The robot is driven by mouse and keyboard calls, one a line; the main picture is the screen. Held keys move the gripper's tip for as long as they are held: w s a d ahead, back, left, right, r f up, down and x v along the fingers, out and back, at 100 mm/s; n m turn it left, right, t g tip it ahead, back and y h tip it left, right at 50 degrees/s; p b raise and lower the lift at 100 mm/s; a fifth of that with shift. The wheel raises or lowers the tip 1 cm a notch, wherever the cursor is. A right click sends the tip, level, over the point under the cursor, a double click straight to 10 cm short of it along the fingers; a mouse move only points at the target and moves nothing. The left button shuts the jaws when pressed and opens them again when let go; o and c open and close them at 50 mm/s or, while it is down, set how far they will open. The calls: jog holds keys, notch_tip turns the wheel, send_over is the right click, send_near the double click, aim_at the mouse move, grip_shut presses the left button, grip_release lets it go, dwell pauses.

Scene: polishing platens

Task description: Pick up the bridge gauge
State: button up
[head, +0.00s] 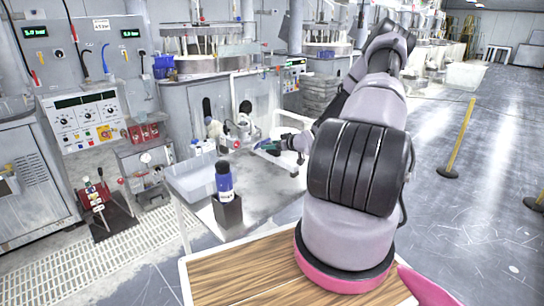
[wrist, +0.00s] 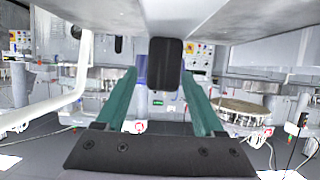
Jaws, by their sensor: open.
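My gripper (head: 268,146) is out over the grey work table (head: 265,190), in the middle of the head view, pointing left. In the wrist view its two green fingers (wrist: 160,108) stand wide apart with nothing clamped between them. A dark upright block (wrist: 165,63) shows beyond the fingertips, with a bluish part behind its left edge. I cannot tell what it is. In the head view a small grey and red item (head: 243,122) stands just beyond and left of my gripper. It may be the bridge gauge, but it is too small to be sure.
A dark blue bottle (head: 223,178) stands on a black block (head: 228,211) near the table's front. A pale tray (head: 192,180) lies at the table's left. A white tube (wrist: 75,90) runs along the left in the wrist view. A yellow post (head: 458,140) stands on open floor.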

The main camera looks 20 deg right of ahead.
grip_shut()
dwell(1.4)
